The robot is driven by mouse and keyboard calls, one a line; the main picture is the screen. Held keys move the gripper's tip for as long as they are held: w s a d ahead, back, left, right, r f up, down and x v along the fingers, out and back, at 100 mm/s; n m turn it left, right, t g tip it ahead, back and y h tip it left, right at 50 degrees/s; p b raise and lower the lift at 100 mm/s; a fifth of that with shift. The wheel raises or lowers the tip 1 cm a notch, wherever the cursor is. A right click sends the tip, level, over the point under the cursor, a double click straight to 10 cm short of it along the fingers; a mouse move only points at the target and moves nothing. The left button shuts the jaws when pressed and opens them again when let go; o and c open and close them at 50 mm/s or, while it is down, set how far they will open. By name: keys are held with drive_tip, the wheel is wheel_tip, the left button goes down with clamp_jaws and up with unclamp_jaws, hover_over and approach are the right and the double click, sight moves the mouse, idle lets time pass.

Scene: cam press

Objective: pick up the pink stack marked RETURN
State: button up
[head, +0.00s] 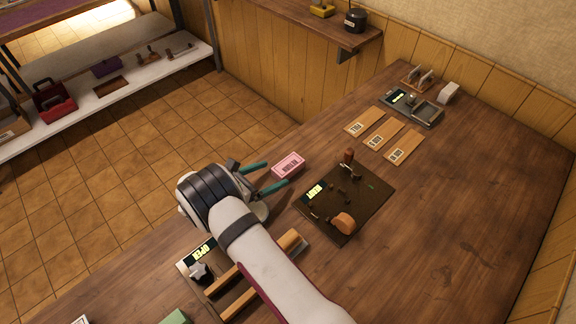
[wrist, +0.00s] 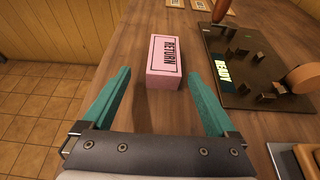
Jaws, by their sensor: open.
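The pink stack (head: 289,163) is a small box-shaped block lying on the wooden table near its left edge. In the wrist view the pink stack (wrist: 165,62) shows the word RETURN on its top face. My gripper (head: 271,176) is open, with its teal fingers pointing toward the stack. In the wrist view my gripper (wrist: 160,85) has its fingertips at either side of the near end of the stack, with a gap on each side. Nothing is held.
A dark board (head: 350,200) marked READY, with pegs and a round knob, lies just right of the stack. A tray (head: 205,254) marked OPEN is near my arm. Several tan cards (head: 383,135) lie farther back. The table's right side is clear.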

sight(282, 169)
drive_tip(key=x, duration=0.6)
drive_tip(key=shift+d+r, duration=0.35)
drive_tip(key=shift+d, duration=0.05)
clamp_jaws()
